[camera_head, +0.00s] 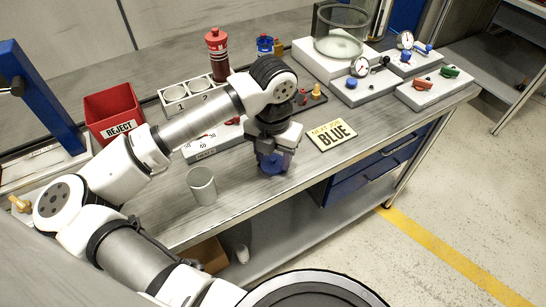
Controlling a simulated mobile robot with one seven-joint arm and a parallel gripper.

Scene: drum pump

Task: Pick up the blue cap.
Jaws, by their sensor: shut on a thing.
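The blue cap (272,164) is in the head view, at the front middle of the bench, directly below my gripper (272,157). My gripper points down and is shut on the blue cap. The gripper's fingers and palm hide the top of the cap. I cannot tell whether the cap touches the bench top or hangs just above it.
A grey cup (202,186) stands left of my gripper, near the front edge. A red "REJECT" bin (114,112), a dark red bottle (217,55) and white fixtures with valves (434,90) stand further off.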

